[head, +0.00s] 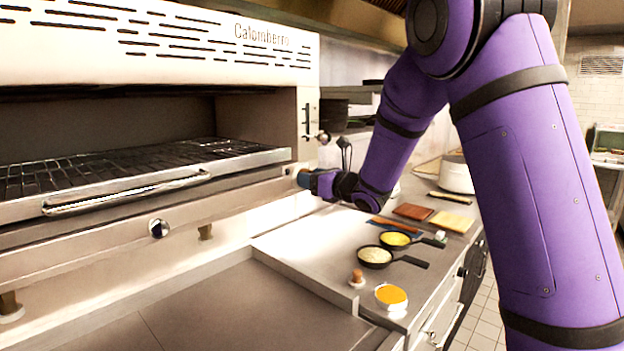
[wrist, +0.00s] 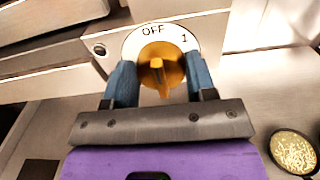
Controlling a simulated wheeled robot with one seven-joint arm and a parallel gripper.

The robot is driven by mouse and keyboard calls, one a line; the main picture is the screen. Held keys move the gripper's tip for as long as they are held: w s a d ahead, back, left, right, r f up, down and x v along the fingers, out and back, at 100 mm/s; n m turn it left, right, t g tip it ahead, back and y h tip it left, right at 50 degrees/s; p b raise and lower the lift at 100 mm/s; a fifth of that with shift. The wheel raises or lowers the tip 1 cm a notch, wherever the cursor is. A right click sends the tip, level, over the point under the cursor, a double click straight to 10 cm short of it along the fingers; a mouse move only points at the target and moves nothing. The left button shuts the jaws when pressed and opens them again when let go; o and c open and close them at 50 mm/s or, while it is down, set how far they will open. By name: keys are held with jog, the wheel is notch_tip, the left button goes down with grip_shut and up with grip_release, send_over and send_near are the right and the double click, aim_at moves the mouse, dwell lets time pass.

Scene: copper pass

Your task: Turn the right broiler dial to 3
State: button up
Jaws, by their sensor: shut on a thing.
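The right broiler dial (wrist: 163,72) is a brass-coloured knob with a raised bar on a white round plate. The plate shows OFF at the top and 1 to its upper right; its lower part is hidden. The bar stands nearly upright, with its upper end toward OFF. My gripper (wrist: 161,84) is shut on the dial, one blue finger at each side. In the head view, my gripper (head: 305,179) reaches the right end of the broiler's front panel (head: 235,202) and mostly covers the dial.
The left dial (head: 159,228) sits on the same panel, below the oven rack handle (head: 128,194). Two small pans (head: 375,256) (head: 396,240), a bowl of orange food (head: 391,297) and cutting boards (head: 413,212) stand on the counter below my arm.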

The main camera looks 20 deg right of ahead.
jog(key=m, duration=0.4)
jog(key=shift+d, duration=0.15)
jog(key=m, duration=0.3)
jog(key=shift+m, duration=0.3)
jog(key=m, duration=1.4)
jog(key=f+m, duration=0.1)
jog(key=m, duration=0.7)
jog(key=shift+m, duration=0.3)
jog(key=o, duration=0.9)
